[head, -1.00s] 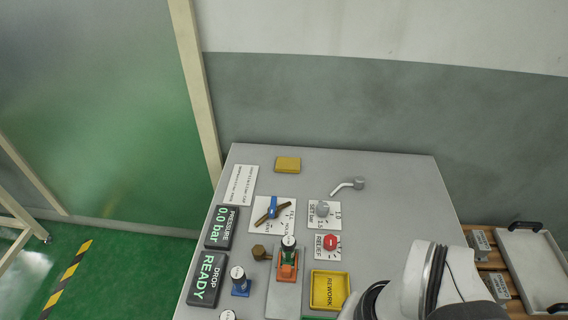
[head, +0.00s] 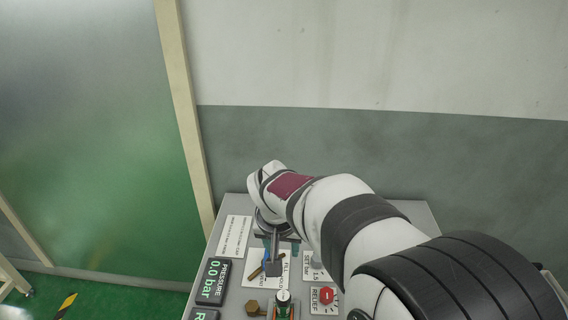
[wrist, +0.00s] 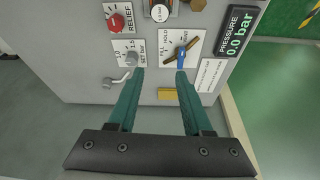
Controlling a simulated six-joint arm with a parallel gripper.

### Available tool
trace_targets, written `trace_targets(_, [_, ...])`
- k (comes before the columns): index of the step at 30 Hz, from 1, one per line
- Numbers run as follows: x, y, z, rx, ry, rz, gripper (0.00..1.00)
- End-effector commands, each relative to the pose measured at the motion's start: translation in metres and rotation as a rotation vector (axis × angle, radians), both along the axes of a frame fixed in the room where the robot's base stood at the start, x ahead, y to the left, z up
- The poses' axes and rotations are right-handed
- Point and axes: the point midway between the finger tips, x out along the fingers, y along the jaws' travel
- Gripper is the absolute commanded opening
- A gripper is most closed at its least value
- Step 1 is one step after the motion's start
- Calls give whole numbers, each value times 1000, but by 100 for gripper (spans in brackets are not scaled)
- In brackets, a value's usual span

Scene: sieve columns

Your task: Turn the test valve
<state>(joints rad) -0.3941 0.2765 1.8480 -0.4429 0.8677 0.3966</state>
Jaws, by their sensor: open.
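The test valve (wrist: 181,55) is on a white plate marked FILL, HOLD and VENT. It has a blue lever and a brown crossbar. In the wrist view the lever points toward my gripper (wrist: 158,72), which is open with two teal fingers. The right fingertip is close to the lever's end; I cannot tell whether they touch. The left fingertip is off to the left, near the SET BAR knob (wrist: 132,58). In the head view my gripper (head: 273,262) is over the valve plate and hides much of it; part of the valve (head: 256,271) shows.
A pressure display (wrist: 236,35) reads 0.0 bar. A red RELIEF button (wrist: 116,22) and a bent metal pipe (wrist: 118,79) are left of the valve in the wrist view. A yellow block (wrist: 167,94) lies between the fingers' lines. A brass knob (head: 252,308) is near the valve.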

Motion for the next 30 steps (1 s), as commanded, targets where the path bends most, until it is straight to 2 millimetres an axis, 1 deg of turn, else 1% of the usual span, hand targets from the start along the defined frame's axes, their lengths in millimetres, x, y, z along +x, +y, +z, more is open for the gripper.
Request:
trace_targets(1, [18,23,-11,-5,-27,42,50])
trace_targets(3, [35,44,-20,-6,-60,80,50])
trace_targets(6, [45,53,-30,-4,-77,94,50])
trace_targets(8, [49,53,-40,-5,-75,94,50])
trace_targets(11, [59,52,-66,-7,-72,93,50])
trace_targets(15, [75,51,-106,-6,-72,92,50])
trace_targets(18, [86,51,-131,-6,-74,93,50])
trace_targets(21, [94,51,-150,-6,-75,92,50])
trace_targets(25, [100,51,-164,-5,-75,91,50])
trace_targets(30, [103,51,-169,-4,-76,91,50])
